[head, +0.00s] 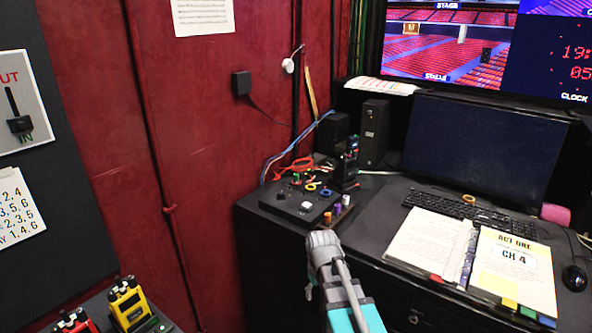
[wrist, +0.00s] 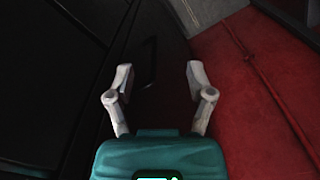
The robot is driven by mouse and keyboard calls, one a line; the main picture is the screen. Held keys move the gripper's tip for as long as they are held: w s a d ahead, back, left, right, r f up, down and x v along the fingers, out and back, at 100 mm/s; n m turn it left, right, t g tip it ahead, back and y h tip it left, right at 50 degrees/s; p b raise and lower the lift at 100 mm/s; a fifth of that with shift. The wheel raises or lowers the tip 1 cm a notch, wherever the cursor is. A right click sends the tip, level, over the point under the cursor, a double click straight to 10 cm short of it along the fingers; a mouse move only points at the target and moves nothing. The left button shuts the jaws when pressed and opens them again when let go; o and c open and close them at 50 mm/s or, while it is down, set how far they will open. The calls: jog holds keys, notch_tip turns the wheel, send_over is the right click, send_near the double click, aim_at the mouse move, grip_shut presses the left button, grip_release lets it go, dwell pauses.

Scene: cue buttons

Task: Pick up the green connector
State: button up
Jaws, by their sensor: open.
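My gripper (wrist: 160,78) is open and empty in the wrist view. Its two pale fingers stand apart, with dark furniture and red surface beyond them. In the head view my arm comes up from the bottom, in front of the desk's near left corner; I cannot make out the fingertips there. A small green piece (head: 297,178) shows among small coloured parts on the left end of the desk, near the red cable. It is too small to tell whether it is the green connector. No green connector shows in the wrist view.
A black control box (head: 301,206) sits on the desk's left end, with an orange cylinder (head: 328,217) and a purple one (head: 337,210) beside it. A black radio (head: 347,170) stands behind. Open binders (head: 430,240), a keyboard (head: 478,208) and a monitor (head: 485,148) fill the right. A red wall (head: 215,150) borders the left.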

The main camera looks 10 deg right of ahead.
jog(key=w+r+n+p, duration=0.1)
jog(key=w+r+p, duration=0.2)
jog(key=r+p, duration=0.35)
jog(key=w+r+n+p, duration=0.1)
jog(key=w+r+p, duration=0.2)
jog(key=r+p, duration=0.35)
notch_tip(320, 180, up, 19)
jog(key=n+p, duration=1.4)
jog(key=p, duration=0.3)
send_over(296, 174)
jog(key=shift+f, duration=0.15)
jog(key=shift+f, duration=0.15)
notch_tip(296, 174, down, 8)
jog(key=b, duration=0.8)
jog(key=shift+d+f, duration=0.1)
jog(key=shift+f, duration=0.1)
jog(key=shift+f+b, duration=0.15)
jog(key=shift+b, duration=0.15)
notch_tip(296, 174, down, 5)
jog(key=b, duration=0.5)
jog(key=shift+w, duration=0.1)
grip_shut()
